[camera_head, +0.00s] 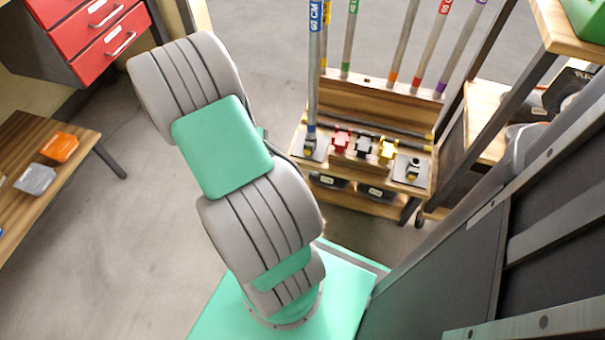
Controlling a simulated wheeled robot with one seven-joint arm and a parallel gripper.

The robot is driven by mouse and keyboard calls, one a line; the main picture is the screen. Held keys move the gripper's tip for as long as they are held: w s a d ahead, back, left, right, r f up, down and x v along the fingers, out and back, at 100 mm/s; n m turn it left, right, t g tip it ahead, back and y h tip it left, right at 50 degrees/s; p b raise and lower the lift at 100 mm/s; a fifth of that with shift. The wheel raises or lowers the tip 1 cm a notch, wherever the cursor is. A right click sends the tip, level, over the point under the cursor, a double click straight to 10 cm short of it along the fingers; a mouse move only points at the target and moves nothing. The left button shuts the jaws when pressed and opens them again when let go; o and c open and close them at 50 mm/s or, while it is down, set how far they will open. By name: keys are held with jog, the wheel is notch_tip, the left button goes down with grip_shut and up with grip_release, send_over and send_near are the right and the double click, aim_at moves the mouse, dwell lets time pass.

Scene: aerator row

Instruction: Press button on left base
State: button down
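A wooden cart (365,100) stands right of centre with two metal bases on its top. The left base (318,152) is a grey plate with a small yellow-and-black part (309,147) on it; I cannot make out its button clearly. A blue-labelled pole (313,80) marked 60 CM stands upright at this base. The right base (402,178) has a similar yellow-and-black part (413,168) and no pole. My arm comes up from the bottom and bends to the upper left, apart from the left base in the picture. My gripper is not visible.
Several coloured poles (400,45) lean in the rack behind. Black bins (375,193) sit below. Red drawers (108,42) and a wooden bench (35,165) stand left. A dark metal frame (510,220) closes the right. Floor between is clear.

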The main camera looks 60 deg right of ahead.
aim_at(307, 152)
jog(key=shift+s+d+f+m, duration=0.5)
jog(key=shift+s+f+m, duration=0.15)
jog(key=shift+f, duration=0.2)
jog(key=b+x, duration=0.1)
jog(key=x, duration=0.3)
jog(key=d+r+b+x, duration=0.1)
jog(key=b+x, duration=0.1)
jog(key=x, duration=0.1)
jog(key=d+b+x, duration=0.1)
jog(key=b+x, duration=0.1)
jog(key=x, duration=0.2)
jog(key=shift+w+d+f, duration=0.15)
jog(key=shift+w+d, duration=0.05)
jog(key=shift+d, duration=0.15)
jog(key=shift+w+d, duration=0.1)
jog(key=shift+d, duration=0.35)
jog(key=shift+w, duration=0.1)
